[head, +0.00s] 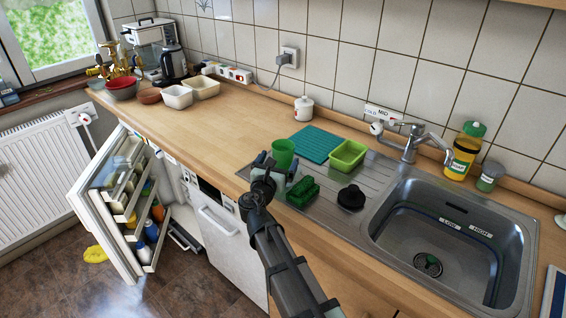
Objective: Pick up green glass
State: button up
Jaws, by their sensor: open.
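A dark green object (303,191) and a black round item (351,197) lie just right of my gripper. A green tub (348,154) and teal mat (313,143) are behind. The sink (440,235) is at right. The wooden counter (215,125) is clear to the left. The fridge door (100,215) stands open below.

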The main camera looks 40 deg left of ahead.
aim_at(286, 148)
jog(key=shift+x, duration=3.2)
jog(key=c, duration=1.2)
jog(key=shift+r, duration=0.1)
notch_tip(286, 148, up, 10)
